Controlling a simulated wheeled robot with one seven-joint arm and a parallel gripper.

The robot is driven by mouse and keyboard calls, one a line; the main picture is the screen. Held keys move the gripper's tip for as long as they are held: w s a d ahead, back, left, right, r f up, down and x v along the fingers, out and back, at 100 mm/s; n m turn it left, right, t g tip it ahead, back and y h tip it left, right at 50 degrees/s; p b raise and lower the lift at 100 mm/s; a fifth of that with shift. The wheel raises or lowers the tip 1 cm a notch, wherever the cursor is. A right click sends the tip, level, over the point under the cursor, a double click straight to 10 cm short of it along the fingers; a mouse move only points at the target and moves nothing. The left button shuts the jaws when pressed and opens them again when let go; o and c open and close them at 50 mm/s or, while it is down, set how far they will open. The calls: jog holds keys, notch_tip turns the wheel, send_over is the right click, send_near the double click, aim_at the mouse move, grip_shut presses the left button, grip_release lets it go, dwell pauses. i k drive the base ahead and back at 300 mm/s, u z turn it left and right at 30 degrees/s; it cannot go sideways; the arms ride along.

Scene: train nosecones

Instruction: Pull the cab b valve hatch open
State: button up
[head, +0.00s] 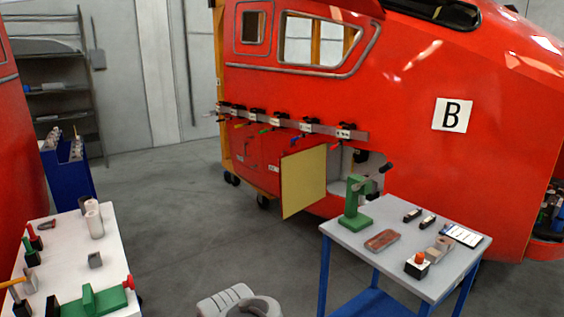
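Cab B is the large red nosecone marked with a "B" sign (452,115). On its lower side a hatch panel (304,182) with a yellow face stands swung outward. I take it to be the valve hatch, but no label on it is readable. Just right of it is an opening (338,180) with a pale interior. The green stand on the table partly hides the opening's right part, and I cannot make out a valve inside. My gripper is not visible. Only a pale part of my own body shows at the bottom middle.
A grey-topped table (341,235) with blue legs stands in front of the cab, holding a green stand (355,205) and small parts. A white table (75,250) is at left. A rail with coloured handles (290,123) runs above the hatch. Floor between the tables is clear.

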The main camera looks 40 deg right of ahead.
aim_at(275, 145)
jog(key=z, duration=0.75)
jog(key=i, duration=4.35)
jog(key=u, duration=1.05)
